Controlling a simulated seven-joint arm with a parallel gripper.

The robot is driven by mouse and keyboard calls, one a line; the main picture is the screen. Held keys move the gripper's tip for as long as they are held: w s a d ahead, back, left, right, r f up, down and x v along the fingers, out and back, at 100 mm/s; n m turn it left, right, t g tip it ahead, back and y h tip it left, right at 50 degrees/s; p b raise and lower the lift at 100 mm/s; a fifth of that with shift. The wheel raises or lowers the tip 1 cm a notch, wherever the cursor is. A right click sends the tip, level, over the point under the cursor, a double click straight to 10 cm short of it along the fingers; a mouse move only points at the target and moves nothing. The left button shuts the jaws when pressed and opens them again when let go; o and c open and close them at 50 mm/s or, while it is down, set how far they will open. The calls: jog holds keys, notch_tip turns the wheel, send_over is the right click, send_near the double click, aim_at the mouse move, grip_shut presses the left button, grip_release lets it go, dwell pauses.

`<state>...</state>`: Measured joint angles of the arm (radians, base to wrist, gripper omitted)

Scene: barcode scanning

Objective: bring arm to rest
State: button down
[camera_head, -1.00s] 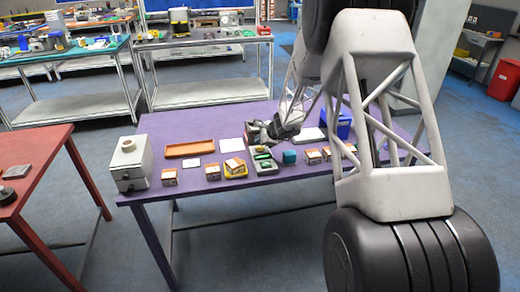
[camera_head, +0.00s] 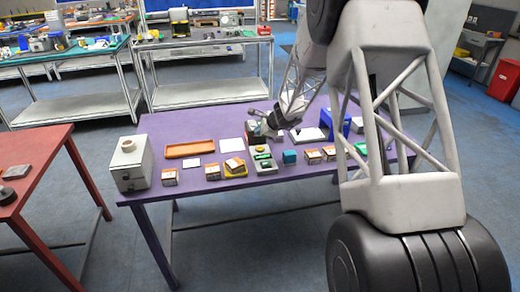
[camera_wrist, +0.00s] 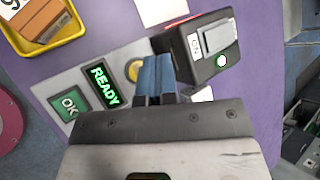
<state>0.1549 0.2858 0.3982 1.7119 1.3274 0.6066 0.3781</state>
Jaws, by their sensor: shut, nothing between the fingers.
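My gripper (camera_head: 264,131) is over the back middle of the purple table in the head view. In the wrist view its blue fingers (camera_wrist: 154,76) are together and empty. A black box (camera_wrist: 201,48) with an ON label and a green light lies just beyond the fingers. The fingers overlap the view of its edge; I cannot tell whether they touch.
The purple table (camera_head: 280,197) holds an orange tray (camera_head: 197,149), several small boxes, a yellow tray (camera_head: 236,174), a teal block (camera_head: 289,157) and a blue bin (camera_head: 342,127). A white machine (camera_head: 130,165) stands at the left end.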

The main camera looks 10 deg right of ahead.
jog(key=shift+r, duration=0.1)
dwell(0.3)
jog(key=s+a+r+n+g, duration=0.1)
jog(key=s+a+r+n, duration=0.15)
jog(key=s+r, duration=0.5)
jog(key=s+a+r+n+g+h, duration=0.15)
jog(key=s+r+n, duration=0.3)
jog(key=s, duration=0.55)
jog(key=s+a+r+n+g+y, duration=0.1)
jog(key=s+a+r+n, duration=0.2)
jog(key=s+r, duration=0.45)
jog(key=s+d+n+h, duration=0.1)
jog(key=s+n+h, duration=0.2)
jog(key=s, duration=1.4)
jog(key=s+d+r+n+h, duration=0.1)
jog(key=s+n, duration=0.4)
jog(key=s, duration=1.2)
jog(key=shift+s+d+g+h, duration=0.35)
jog(key=shift+d+h, duration=0.35)
jog(key=shift+h, duration=0.25)
